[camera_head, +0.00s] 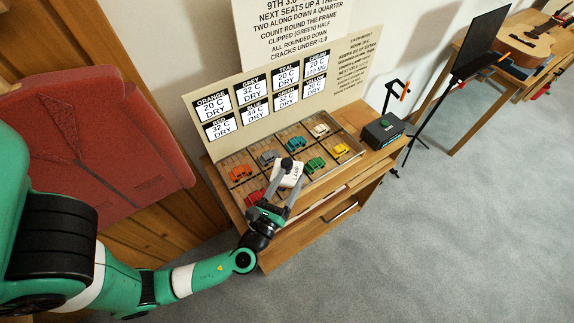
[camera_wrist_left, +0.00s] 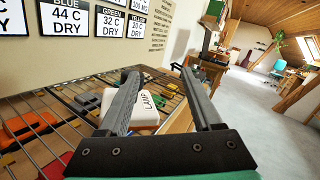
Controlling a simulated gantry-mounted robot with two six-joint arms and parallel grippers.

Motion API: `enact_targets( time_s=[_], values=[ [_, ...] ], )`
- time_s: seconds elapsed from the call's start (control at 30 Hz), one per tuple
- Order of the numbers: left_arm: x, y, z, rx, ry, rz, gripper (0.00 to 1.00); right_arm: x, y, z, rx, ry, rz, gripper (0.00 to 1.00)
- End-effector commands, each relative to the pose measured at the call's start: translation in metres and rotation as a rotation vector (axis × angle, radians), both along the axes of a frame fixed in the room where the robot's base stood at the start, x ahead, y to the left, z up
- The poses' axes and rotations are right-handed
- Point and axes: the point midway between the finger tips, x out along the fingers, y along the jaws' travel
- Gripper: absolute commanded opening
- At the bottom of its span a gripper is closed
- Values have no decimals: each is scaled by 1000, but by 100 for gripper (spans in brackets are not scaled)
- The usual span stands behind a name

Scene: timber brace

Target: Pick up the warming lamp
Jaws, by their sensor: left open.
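The warming lamp (camera_head: 288,174) is a white block lettered LAMP with a dark knob on top, at the front of the wire-grid tray (camera_head: 345,157) in the head view. My left gripper (camera_head: 291,188) reaches over the front of the tray, with its fingers at the lamp. In the left wrist view the lamp (camera_wrist_left: 146,107) shows between the open fingers of my left gripper (camera_wrist_left: 160,78), closer to the left finger, which covers part of it. I cannot tell whether a finger touches it. My right gripper is not in view.
Several small coloured clip-like pieces lie in the tray's compartments. A board of temperature cards (camera_head: 266,96) stands behind. A black box (camera_head: 383,130) sits at the right end of the wooden cabinet. A music stand (camera_head: 480,43) and guitar (camera_head: 527,40) are farther right.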

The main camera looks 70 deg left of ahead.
Motion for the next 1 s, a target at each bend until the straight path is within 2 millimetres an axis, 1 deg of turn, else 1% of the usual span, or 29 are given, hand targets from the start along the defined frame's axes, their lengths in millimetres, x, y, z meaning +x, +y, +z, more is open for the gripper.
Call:
enact_targets(
  time_s=[0.03, 0.1, 0.2, 0.27, 0.37, 0.47, 0.57, 0.6, 0.73, 0.8, 0.93, 1.0],
  values=[
    [-23, -1, -12, 60, 100, -3, 66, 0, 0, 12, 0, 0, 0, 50],
    [-47, -2, -29, 127, 200, -12, 66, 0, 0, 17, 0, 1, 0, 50],
    [-67, -3, -43, 175, 275, -23, 66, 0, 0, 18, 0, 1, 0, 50],
    [-70, -3, -46, 185, 288, -25, 66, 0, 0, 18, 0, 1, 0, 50],
    [-69, -3, -47, 185, 287, -24, 66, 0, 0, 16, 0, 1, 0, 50],
    [-62, 3, -47, 182, 283, -19, 66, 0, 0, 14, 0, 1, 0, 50],
    [-50, 14, -47, 181, 282, -16, 66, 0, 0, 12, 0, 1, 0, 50],
    [-43, 20, -47, 181, 282, -16, 66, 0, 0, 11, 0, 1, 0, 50],
    [-25, 33, -47, 180, 282, -20, 66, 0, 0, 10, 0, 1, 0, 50],
    [-20, 36, -47, 181, 282, -21, 66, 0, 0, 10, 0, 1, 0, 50],
    [-18, 37, -48, 181, 283, -24, 66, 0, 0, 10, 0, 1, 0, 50],
    [-14, 41, -49, 181, 281, -21, 66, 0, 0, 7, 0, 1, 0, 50]
  ],
)
